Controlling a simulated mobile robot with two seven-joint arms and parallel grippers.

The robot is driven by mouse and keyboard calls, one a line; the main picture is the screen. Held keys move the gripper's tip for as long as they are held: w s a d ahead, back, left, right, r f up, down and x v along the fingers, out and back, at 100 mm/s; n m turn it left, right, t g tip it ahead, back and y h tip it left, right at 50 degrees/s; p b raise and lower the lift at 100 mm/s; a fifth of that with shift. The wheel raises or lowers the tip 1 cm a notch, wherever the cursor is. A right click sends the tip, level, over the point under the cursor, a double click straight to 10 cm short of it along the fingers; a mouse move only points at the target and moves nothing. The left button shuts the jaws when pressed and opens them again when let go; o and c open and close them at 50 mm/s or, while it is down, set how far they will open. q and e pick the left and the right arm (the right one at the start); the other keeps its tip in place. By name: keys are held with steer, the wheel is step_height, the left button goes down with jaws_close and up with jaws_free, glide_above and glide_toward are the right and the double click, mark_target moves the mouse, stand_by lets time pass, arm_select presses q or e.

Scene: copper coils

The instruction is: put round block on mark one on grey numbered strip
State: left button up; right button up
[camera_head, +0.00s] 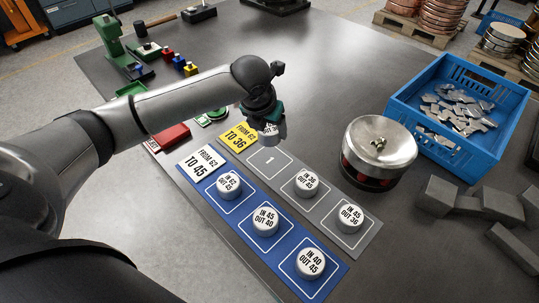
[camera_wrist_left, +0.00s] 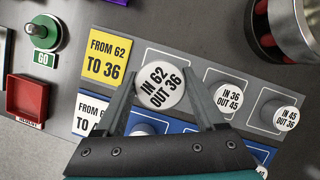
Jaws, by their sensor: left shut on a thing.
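My left gripper (camera_head: 268,122) is shut on a white round block (camera_wrist_left: 160,86) reading "IN 62 OUT 36". In the head view this block (camera_head: 269,130) hangs just beyond the mark one square (camera_head: 269,161) on the grey numbered strip (camera_head: 324,222); its exact height is hard to tell. In the left wrist view the block covers much of that square and hides the numeral. Two other round blocks, "IN 36 OUT 45" (camera_head: 306,183) and "IN 45 OUT 36" (camera_head: 349,217), sit on the grey strip's other squares. My right gripper is not in view.
A blue strip (camera_head: 238,217) with several round blocks lies alongside, nearer me. A yellow card (camera_head: 238,136) and a white card (camera_head: 202,163) head the strips. A metal-topped cylinder (camera_head: 378,150), blue crate (camera_head: 461,166) and grey blocks (camera_head: 440,196) stand right.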

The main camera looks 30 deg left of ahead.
mark_target(265, 141)
arm_select(q)
step_height(265, 141, down, 9)
steer(key=shift+r+b, duration=0.15)
steer(key=shift+b, duration=0.9)
steer(key=shift+r, duration=0.1)
steer(key=o, duration=1.6)
steer(key=p+v, duration=0.3)
steer(key=v, duration=0.9)
steer(key=shift+p, duration=0.4)
